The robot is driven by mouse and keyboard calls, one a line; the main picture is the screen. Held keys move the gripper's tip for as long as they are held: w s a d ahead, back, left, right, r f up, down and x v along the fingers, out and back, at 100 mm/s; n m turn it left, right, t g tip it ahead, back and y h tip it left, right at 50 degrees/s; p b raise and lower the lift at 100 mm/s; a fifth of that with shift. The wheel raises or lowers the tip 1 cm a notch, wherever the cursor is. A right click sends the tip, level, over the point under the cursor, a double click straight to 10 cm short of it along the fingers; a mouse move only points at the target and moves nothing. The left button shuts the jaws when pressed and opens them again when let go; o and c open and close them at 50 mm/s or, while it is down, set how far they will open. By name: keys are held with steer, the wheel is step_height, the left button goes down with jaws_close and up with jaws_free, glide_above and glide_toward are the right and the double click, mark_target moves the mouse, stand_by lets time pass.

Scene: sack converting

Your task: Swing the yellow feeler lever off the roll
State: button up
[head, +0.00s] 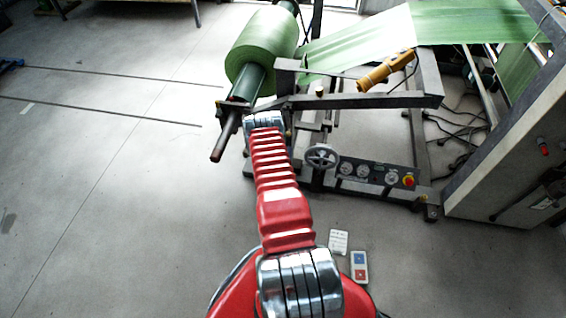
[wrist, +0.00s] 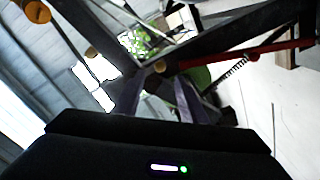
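The green roll (head: 262,48) sits on a dark shaft at the top of the head view, left of the machine frame. No yellow lever is clearly visible against it there. My red arm reaches up to the shaft's near end and hides my gripper. In the wrist view my gripper (wrist: 164,80) has its two dark fingers apart. A small yellow round end (wrist: 160,66) shows at or just beyond the fingertips, beside a dark bar. I cannot tell whether it is the feeler lever or whether the fingers touch it. Part of the green roll (wrist: 197,78) shows behind the fingers.
A handwheel (head: 322,156) and control panel (head: 375,173) are below. A grey cabinet (head: 515,160) stands right. A red bar (wrist: 250,54) crosses the wrist view. The left floor is mostly clear.

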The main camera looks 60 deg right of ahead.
steer(key=shift+v, duration=1.65)
